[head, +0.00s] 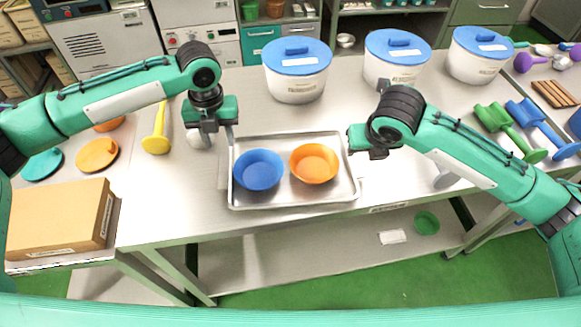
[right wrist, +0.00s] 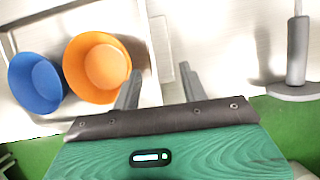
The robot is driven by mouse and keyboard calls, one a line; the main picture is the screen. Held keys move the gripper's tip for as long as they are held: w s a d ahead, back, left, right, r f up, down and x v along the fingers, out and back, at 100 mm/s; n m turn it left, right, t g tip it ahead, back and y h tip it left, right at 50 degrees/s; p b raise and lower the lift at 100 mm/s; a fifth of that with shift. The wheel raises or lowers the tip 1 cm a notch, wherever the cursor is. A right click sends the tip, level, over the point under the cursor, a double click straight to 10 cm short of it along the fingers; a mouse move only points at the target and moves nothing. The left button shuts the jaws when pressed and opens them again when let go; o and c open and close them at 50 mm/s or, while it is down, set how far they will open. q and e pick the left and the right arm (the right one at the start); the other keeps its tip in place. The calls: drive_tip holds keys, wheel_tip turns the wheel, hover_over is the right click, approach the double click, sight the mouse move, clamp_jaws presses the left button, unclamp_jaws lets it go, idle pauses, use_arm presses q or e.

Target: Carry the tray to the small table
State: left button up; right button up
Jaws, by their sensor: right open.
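A silver tray (head: 292,203) lies on the steel worktable. A blue bowl (head: 258,170) and an orange bowl (head: 314,163) stand in it side by side; the right wrist view shows the blue bowl (right wrist: 36,82) and orange bowl (right wrist: 97,67) too. My left gripper (head: 222,135) is at the tray's left side; its jaw opening is unclear. My right gripper (head: 356,150) is open at the tray's right side. In the right wrist view its fingers (right wrist: 158,92) are spread near the tray's right rim (right wrist: 148,45). I cannot tell which surface is the small table.
A cardboard box (head: 62,220) sits on a low surface at the left. White tubs with blue lids (head: 297,70) line the worktable's back. A yellow tool (head: 156,135) lies left of the tray; green (head: 510,130) and blue (head: 541,125) tools lie right. A grey stand (right wrist: 297,55) is right of my right gripper.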

sight(225, 160)
use_arm(q)
wheel_tip(225, 160, down, 8)
drive_tip(key=shift+r, duration=0.1)
use_arm(e)
drive_tip(key=x, duration=0.8)
drive_tip(key=shift+r, duration=0.1)
use_arm(q)
clamp_jaws()
use_arm(e)
clamp_jaws()
